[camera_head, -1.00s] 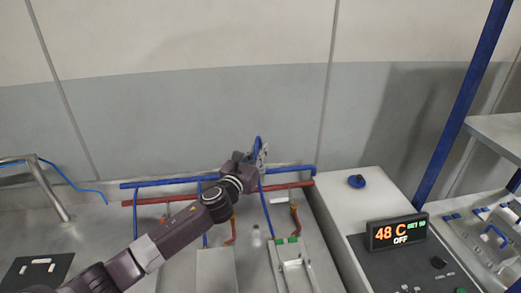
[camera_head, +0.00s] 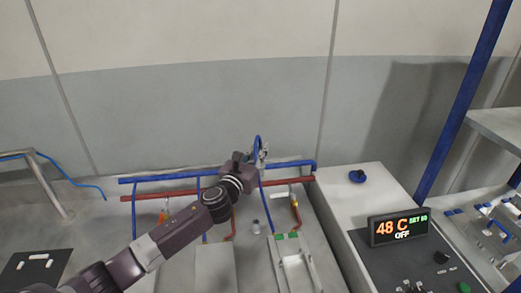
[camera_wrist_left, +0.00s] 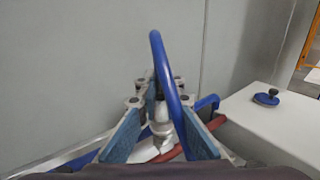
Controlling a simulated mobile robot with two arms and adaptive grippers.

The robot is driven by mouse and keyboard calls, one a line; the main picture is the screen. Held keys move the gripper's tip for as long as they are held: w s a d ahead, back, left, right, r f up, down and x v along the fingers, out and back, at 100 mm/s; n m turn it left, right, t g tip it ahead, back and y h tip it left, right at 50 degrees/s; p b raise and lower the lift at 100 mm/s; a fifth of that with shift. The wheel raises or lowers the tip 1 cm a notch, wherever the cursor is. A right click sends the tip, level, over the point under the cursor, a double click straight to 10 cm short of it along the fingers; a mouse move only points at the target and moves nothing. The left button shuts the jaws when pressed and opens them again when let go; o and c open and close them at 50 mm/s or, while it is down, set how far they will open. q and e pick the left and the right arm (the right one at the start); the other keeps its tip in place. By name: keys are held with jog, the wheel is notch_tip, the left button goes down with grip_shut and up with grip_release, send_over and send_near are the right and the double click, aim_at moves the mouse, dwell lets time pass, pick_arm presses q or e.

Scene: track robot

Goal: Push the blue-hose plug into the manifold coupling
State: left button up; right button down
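My left gripper (camera_head: 263,152) is above the right part of the blue manifold pipe (camera_head: 225,173), near the back wall. In the left wrist view its padded fingers (camera_wrist_left: 160,105) are closed in around a silver plug (camera_wrist_left: 161,128). The blue hose (camera_wrist_left: 166,75) arches up between the fingers from this plug. In the head view the hose loop (camera_head: 257,143) stands at the gripper. The fingers hide part of the plug. The blue pipe's right end also shows in the wrist view (camera_wrist_left: 208,103). I cannot make out the coupling clearly. My right gripper is not in view.
A red pipe (camera_head: 160,196) runs below the blue one, with orange-handled valves (camera_head: 294,205). A small silver piece (camera_head: 256,226) sits on the bench.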

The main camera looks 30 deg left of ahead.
pick_arm(q)
jog(key=o, duration=0.4)
jog(key=shift+f, duration=0.1)
jog(key=s, duration=1.2)
jog(key=shift+d, duration=0.35)
